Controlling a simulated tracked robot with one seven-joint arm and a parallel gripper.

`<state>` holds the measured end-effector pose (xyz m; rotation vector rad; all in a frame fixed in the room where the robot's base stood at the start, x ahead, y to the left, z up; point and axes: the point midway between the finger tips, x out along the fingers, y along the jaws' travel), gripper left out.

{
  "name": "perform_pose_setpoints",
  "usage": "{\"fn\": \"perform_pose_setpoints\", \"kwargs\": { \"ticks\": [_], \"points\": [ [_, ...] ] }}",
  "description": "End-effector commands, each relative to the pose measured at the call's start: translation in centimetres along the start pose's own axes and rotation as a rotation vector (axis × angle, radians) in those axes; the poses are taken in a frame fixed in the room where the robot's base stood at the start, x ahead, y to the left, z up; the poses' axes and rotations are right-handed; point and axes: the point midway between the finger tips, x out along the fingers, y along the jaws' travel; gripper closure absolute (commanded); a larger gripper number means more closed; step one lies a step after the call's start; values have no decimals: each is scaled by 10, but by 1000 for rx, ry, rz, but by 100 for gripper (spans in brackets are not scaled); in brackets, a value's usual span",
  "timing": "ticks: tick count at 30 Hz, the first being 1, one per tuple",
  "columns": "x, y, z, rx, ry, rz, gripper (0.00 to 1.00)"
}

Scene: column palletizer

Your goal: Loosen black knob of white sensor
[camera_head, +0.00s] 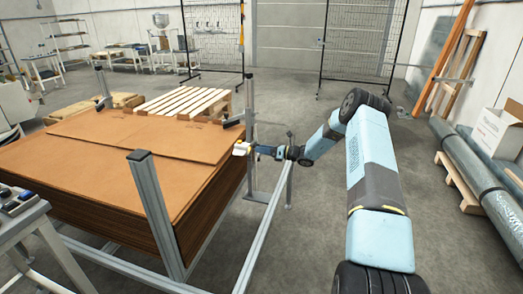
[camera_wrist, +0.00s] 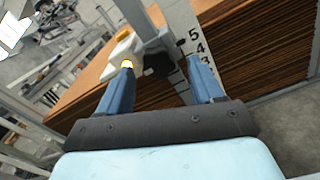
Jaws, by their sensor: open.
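The white sensor (camera_wrist: 121,46) is at the upper middle of the wrist view, fixed by a grey metal post. In the head view the white sensor (camera_head: 241,148) is small, at the right edge of the cardboard stack. The black knob (camera_wrist: 158,65) sits just right of the sensor, below the post. My gripper (camera_wrist: 162,61) is open, with one blue finger on each side of the knob in the picture. I cannot tell whether the fingers touch it. A yellow spot shows at the left fingertip. My gripper (camera_head: 262,150) in the head view reaches the sensor from the right; the knob is not discernible there.
A numbered scale strip (camera_wrist: 181,24) runs beside the knob. The brown cardboard stack (camera_head: 120,160) lies behind the sensor, inside a metal frame with an upright post (camera_head: 157,210). A wooden pallet (camera_head: 185,102) lies at the back.

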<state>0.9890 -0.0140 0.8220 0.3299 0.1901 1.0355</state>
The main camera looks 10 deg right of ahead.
Motion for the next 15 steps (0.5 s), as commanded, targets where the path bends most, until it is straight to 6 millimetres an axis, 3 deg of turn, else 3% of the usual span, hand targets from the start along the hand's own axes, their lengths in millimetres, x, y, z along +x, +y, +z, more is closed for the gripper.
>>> {"fn": "perform_pose_setpoints", "kwargs": {
  "ticks": [5, 15],
  "points": [
    [11, 0, -1, 0, 1, 0, 34],
    [13, 0, 0, 0, 1, 0, 37]
  ]
}}
